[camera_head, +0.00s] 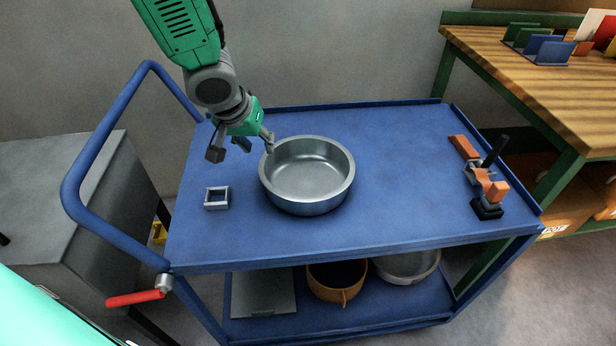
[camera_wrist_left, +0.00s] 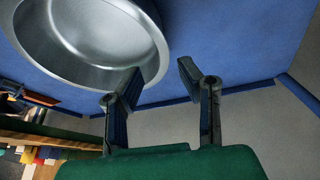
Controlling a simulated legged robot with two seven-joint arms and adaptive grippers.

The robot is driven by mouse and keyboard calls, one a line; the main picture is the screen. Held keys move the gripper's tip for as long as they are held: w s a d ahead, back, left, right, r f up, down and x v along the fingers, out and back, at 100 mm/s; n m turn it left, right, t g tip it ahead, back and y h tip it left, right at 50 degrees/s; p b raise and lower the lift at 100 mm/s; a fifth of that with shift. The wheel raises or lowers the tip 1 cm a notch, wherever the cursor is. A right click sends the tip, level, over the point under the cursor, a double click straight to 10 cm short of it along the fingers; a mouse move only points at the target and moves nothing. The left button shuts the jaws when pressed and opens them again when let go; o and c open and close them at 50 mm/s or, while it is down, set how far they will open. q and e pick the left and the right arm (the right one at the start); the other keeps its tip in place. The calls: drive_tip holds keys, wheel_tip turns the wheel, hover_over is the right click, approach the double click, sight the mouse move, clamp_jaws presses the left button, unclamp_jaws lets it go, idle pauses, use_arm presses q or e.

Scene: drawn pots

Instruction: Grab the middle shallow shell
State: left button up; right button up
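A shallow round silver metal pan (camera_head: 308,172) sits upright on the blue cart top (camera_head: 400,220), near its middle. It also shows in the left wrist view, where its rim and inside (camera_wrist_left: 95,40) fill the upper left. My left gripper (camera_head: 242,148) is above the cart at the pan's left edge. Its two fingers are spread wide with nothing between them. In the left wrist view the gripper (camera_wrist_left: 160,82) has one finger overlapping the pan's rim; I cannot tell whether it touches. My right gripper is not in view.
A small grey square frame (camera_head: 217,197) lies left of the pan. An orange and black clamp-like tool (camera_head: 487,190) stands at the cart's right. A brown pot (camera_head: 336,280) and another silver pan (camera_head: 407,266) sit on the lower shelf. A blue handle rail (camera_head: 100,140) rises at left.

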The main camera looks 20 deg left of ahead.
sight(267, 162)
use_arm(q)
drive_tip(key=x, duration=0.3)
drive_tip(key=b+x, duration=0.1)
drive_tip(key=x, duration=0.1)
drive_tip(key=shift+a, duration=0.3)
drive_tip(key=x, duration=0.1)
drive_tip(key=b+x, duration=0.1)
drive_tip(key=x, duration=0.2)
drive_tip(key=shift+s+d+f+b, duration=0.1)
drive_tip(key=shift+d+f+b, duration=0.05)
drive_tip(key=shift+d+b, duration=0.2)
drive_tip(key=shift+f, duration=0.25)
drive_tip(key=shift+r, duration=0.1)
drive_tip(key=shift+a, duration=0.1)
drive_tip(key=shift+c, duration=0.3)
clamp_jaws()
